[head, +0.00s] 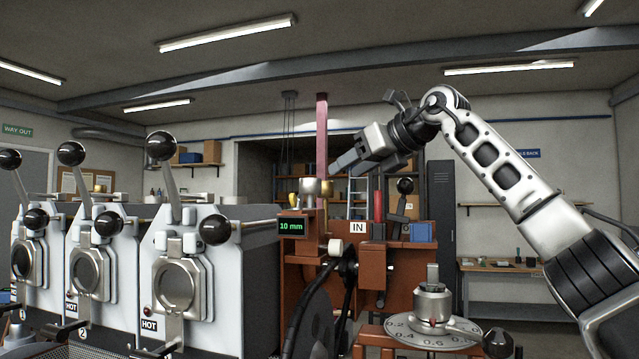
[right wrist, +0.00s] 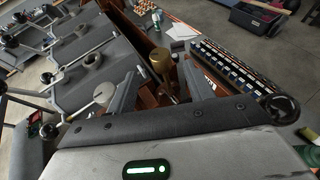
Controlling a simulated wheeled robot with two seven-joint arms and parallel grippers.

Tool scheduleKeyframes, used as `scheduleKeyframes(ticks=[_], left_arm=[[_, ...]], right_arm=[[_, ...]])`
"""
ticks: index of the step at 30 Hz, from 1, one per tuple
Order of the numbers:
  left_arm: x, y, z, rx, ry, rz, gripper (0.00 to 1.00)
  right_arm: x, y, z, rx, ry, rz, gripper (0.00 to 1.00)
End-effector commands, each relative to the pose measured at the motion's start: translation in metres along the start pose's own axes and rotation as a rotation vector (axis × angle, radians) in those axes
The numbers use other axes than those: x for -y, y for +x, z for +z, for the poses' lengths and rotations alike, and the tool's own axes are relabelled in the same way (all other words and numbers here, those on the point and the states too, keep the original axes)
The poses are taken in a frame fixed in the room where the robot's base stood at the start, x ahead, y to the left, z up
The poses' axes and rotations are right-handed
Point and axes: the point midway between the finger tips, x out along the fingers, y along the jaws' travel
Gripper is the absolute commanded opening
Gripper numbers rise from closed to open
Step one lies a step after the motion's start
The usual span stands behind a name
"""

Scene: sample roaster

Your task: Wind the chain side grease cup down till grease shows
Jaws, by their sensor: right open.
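A brass cup (right wrist: 160,62) with a round cap stands upright on the rust-red machine. It shows in the right wrist view between and beyond my right fingers. My right gripper (head: 347,166) is open and empty. In the head view it hangs above and right of the brass part (head: 328,189) on the machine top, fingers pointing down-left, apart from it. A steel round-headed part (head: 311,187) sits beside the brass one; its disc shows left of my fingers in the wrist view (right wrist: 104,93). I see no grease. Which part is on the chain side is unclear. My left gripper is out of view.
The rust-red machine (head: 402,272) carries a "10 mm" display (head: 291,227) and an upright reddish post (head: 322,140) close to my gripper. White roasters with ball-ended levers and HOT labels (head: 149,325) stand left. A dial (head: 455,333) is at lower right.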

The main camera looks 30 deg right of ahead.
Motion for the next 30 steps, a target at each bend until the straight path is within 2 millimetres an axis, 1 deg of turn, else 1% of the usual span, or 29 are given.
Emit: scheduleKeyframes(ticks=[1, 6, 9, 12, 15, 18, 26, 27, 29, 30], left_arm=[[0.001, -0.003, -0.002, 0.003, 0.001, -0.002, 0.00], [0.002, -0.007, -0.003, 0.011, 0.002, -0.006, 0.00], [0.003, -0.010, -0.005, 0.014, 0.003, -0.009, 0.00], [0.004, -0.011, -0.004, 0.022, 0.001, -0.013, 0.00], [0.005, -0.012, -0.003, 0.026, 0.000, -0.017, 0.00], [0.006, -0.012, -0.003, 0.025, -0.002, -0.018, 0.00], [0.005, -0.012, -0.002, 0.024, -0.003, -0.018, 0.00], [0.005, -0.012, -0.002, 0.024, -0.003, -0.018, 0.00], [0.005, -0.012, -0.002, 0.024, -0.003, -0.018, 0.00], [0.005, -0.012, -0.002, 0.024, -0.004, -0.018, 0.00]], right_arm=[[-0.001, 0.012, 0.002, -0.004, 0.000, 0.001, 0.52], [-0.001, 0.048, 0.002, -0.005, 0.001, 0.002, 0.52], [-0.001, 0.066, 0.002, -0.003, 0.001, 0.002, 0.52], [0.000, 0.080, 0.002, -0.002, 0.002, 0.002, 0.52], [-0.001, 0.089, 0.002, -0.001, 0.001, 0.002, 0.52], [0.000, 0.094, 0.001, 0.000, 0.001, 0.002, 0.52], [0.000, 0.096, 0.000, 0.001, 0.001, 0.001, 0.52], [0.000, 0.096, 0.000, 0.000, 0.001, 0.001, 0.49], [0.000, 0.096, 0.000, 0.001, 0.001, 0.001, 0.33], [0.000, 0.096, 0.000, 0.000, 0.001, 0.001, 0.22]])
